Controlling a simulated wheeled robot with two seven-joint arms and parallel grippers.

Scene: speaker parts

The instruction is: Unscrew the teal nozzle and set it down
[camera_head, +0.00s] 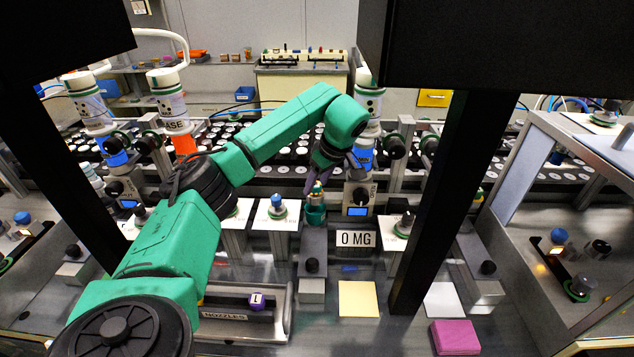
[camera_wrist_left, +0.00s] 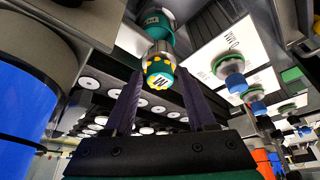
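The teal nozzle (camera_wrist_left: 158,72), with yellow dots and a letter on its end, sits on a teal holder at the machine station. In the head view it shows as a small upright teal piece (camera_head: 316,198) just below my left gripper. My left gripper (camera_head: 318,182) reaches down over it from above. In the left wrist view its two dark purple fingers (camera_wrist_left: 160,82) are spread apart, with the nozzle's end in the gap near the fingertips. I see no contact between fingers and nozzle. My right gripper is in neither view.
A tray marked NOZZLES (camera_head: 226,316) lies at front left, holding a purple piece marked L (camera_head: 257,300). A yellow pad (camera_head: 358,298) and a magenta block (camera_head: 456,337) lie at the front. Neighbouring stations, a 0 MG sign (camera_head: 355,239) and dark posts crowd the sides.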

